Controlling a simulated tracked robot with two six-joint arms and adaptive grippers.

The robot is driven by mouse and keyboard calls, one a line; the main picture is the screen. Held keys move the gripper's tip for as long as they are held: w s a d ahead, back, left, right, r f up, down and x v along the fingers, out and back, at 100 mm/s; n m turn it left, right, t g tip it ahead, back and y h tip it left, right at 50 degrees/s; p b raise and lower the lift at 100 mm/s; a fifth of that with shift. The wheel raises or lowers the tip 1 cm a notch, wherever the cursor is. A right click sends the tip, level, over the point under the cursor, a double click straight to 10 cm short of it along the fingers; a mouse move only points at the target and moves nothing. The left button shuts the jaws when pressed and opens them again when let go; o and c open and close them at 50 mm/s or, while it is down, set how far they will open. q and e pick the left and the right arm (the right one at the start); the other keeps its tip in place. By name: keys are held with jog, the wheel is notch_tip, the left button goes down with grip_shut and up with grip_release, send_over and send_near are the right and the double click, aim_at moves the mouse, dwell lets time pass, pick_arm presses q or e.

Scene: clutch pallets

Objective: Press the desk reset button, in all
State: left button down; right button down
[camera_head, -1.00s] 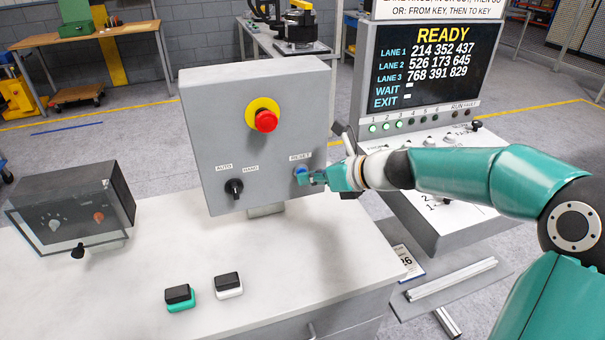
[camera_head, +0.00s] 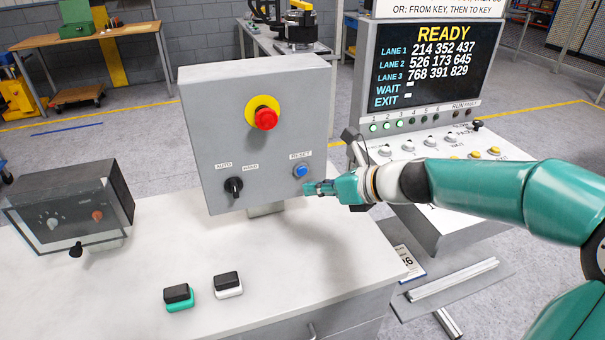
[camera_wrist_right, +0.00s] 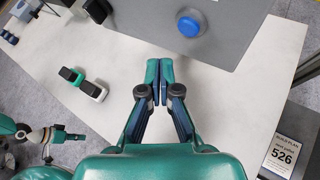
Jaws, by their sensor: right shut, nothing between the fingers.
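The blue reset button (camera_head: 301,171) sits under the RESET label at the lower right of the grey control box (camera_head: 207,128). It also shows at the top of the right wrist view (camera_wrist_right: 188,24). My right gripper (camera_head: 308,188) is shut and empty, just below and to the right of the button, apart from it. In the right wrist view its fingertips (camera_wrist_right: 159,66) are together, below the button in the picture. My left gripper is not in the head view; a gripper at the lower left of the right wrist view (camera_wrist_right: 68,136) appears to be it, too small to read.
The box also carries a red emergency stop (camera_head: 265,118) and a black AUTO/HAND knob (camera_head: 233,187). A dark clear-fronted box (camera_head: 75,205) and two small black-topped blocks stand on the white desk (camera_head: 120,290). A display console (camera_head: 365,75) reading READY stands behind my right arm.

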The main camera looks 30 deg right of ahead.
jog(key=shift+s+a, duration=0.25)
jog(key=shift+s, duration=0.95)
